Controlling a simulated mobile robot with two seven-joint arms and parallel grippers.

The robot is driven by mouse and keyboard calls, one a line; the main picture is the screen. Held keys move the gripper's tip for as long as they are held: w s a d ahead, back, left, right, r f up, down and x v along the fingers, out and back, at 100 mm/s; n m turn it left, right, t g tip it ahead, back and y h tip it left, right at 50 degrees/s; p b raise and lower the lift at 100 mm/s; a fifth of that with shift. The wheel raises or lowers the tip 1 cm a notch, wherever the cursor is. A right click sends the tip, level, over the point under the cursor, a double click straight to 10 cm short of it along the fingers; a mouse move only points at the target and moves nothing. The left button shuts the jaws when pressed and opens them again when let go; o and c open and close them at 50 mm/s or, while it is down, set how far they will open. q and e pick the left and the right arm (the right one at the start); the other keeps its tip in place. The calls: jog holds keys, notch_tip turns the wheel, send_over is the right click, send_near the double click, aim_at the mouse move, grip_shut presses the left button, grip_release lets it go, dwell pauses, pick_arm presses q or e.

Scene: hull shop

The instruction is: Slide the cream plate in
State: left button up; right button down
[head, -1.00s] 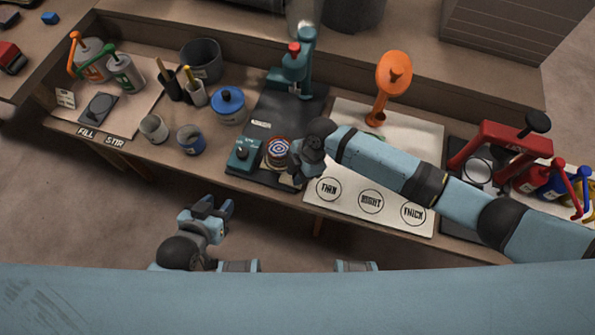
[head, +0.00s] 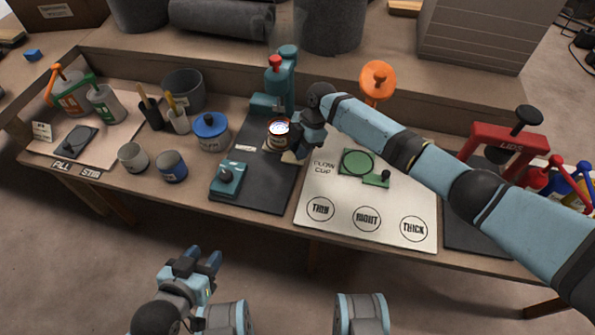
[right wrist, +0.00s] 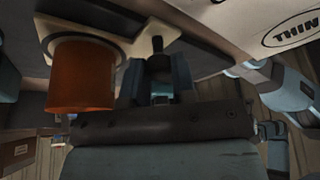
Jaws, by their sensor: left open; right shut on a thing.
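The cream plate (right wrist: 138,38) shows in the right wrist view, with a dark peg at its near edge. An orange-brown can (right wrist: 82,78) stands on it. In the head view the can (head: 279,136), with a pale, patterned top, is on the dark mat just in front of the teal stand (head: 275,90) with a red knob; the plate is mostly hidden there. My right gripper (right wrist: 153,72) is shut on the plate's peg, right of the can in the head view (head: 301,148). My left gripper (head: 207,262) is open and empty, in front of the bench.
A small teal block (head: 228,180) sits at the dark mat's front left. A blue-lidded pot (head: 210,132) and cups stand further left. The flow-cup board (head: 335,215) lies under my right arm.

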jog(key=shift+w+d, duration=0.1)
jog(key=shift+w, duration=0.1)
jog(key=c, duration=1.2)
grip_release()
jog(key=shift+d, duration=0.1)
jog(key=shift+o, duration=1.3)
jog(key=shift+w, duration=0.1)
pick_arm(q)
jog(key=shift+w, duration=0.2)
jog(key=shift+s+a, duration=0.1)
